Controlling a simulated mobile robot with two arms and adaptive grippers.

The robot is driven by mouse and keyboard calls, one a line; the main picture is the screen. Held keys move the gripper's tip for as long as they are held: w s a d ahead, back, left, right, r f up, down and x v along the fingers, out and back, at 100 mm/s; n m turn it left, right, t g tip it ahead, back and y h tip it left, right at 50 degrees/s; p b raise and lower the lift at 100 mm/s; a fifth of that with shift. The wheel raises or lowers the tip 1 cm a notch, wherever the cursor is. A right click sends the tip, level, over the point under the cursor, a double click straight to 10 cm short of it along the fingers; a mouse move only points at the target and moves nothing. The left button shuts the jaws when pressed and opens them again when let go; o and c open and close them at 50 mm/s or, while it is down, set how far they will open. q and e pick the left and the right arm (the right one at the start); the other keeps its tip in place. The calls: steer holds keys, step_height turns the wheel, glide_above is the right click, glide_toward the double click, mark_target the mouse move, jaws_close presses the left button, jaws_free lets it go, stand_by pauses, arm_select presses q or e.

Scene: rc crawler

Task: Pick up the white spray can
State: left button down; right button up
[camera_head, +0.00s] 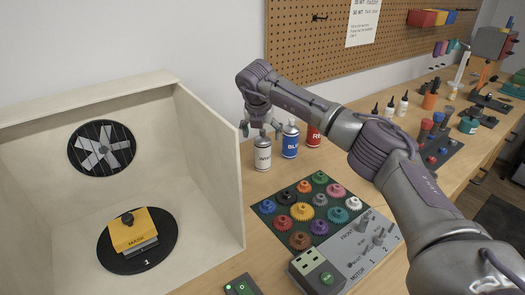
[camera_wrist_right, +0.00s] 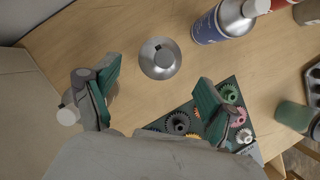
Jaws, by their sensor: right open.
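The white spray can (camera_head: 262,155) stands upright on the wooden bench, just right of the pale wooden booth. In the right wrist view I look down on its silvery domed top (camera_wrist_right: 160,58). My right gripper (camera_head: 261,130) is open and empty, with its fingers pointing down close above the can. In the right wrist view the gripper (camera_wrist_right: 158,88) has its fingers wide apart, and the can top shows between and slightly beyond them. The fingers look clear of the can. My left gripper is not in view.
A blue spray can (camera_head: 290,142) stands close right of the white one, with a red can (camera_head: 314,135) beyond it. The booth wall (camera_head: 212,155) is close on the left. A gear tray (camera_head: 267,207) lies in front; a strip of bare bench separates it from the cans.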

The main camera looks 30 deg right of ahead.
mark_target(262, 138)
steer(key=shift+x, duration=1.1)
steer(key=shift+w+d+f+p, duration=0.2)
steer(key=shift+w+f+p, duration=0.1)
steer(key=shift+f+p, duration=0.2)
steer(key=p+x, duration=0.1)
steer(key=x, duration=0.2)
steer(key=shift+w+d+f, duration=0.1)
steer(key=shift+w+f, duration=0.05)
steer(key=shift+w, duration=0.1)
steer(key=shift+w+d+f, duration=0.1)
steer(key=shift+f, duration=0.15)
steer(key=shift+r, duration=0.1)
steer(key=shift+c, duration=0.7)
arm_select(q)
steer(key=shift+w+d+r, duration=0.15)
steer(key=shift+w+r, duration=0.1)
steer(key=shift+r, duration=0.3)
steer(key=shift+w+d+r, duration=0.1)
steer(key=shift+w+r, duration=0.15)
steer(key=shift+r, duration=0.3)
arm_select(e)
steer(key=c, duration=1.3)
steer(key=shift+o, duration=0.2)
